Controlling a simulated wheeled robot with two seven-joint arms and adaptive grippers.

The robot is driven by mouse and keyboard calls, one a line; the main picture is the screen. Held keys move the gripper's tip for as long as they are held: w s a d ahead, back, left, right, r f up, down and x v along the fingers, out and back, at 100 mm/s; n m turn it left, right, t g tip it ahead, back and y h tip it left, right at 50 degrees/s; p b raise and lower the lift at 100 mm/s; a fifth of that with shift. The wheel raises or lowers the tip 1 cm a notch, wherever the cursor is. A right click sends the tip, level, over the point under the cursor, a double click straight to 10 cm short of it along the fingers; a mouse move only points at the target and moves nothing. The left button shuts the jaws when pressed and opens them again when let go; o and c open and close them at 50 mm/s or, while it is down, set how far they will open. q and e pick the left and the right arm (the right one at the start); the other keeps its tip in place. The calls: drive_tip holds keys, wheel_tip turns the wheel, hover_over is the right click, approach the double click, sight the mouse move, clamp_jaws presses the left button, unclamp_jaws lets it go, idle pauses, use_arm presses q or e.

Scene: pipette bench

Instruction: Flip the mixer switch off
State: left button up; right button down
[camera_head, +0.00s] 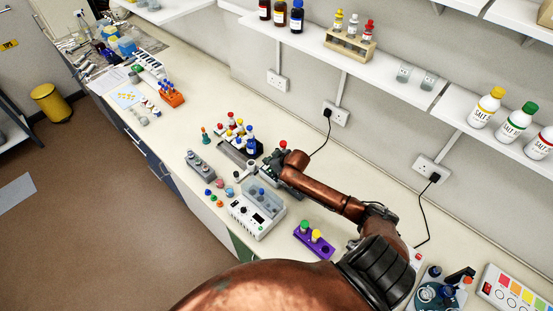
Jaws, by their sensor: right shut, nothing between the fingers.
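My right gripper (270,168) is at the end of the copper arm that reaches in from the lower right. It is shut and empty, low over the bench behind the white box. A small pale cup-topped thing (251,168) stands at the gripper's left; it may be part of the mixer, but the gripper and wrist hide most of that spot. I cannot make out the mixer's switch or its position. I cannot tell whether the fingers touch anything. My left gripper is not in view.
A white box with a grey basin (258,214) stands in front of the gripper. A tube rack (239,150) with coloured caps is behind left. A purple rack (313,243) stands near the arm. A black cord (322,146) runs down from a wall socket behind the arm.

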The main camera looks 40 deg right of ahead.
use_arm(q)
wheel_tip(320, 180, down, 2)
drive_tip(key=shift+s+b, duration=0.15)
drive_tip(key=shift+b, duration=0.6)
use_arm(e)
drive_tip(key=v, duration=0.8)
drive_tip(key=shift+s, duration=0.4)
use_arm(q)
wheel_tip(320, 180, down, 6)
drive_tip(key=b, duration=0.6)
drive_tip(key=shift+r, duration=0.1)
use_arm(e)
drive_tip(key=w+n, duration=0.1)
drive_tip(key=w+y, duration=0.1)
drive_tip(key=w, duration=0.1)
drive_tip(key=w+n, duration=0.1)
drive_tip(key=w, duration=0.1)
drive_tip(key=shift+w+a+r+n+g+y, duration=0.2)
drive_tip(key=shift+r+n+g+y, duration=0.1)
drive_tip(key=shift+y, duration=0.1)
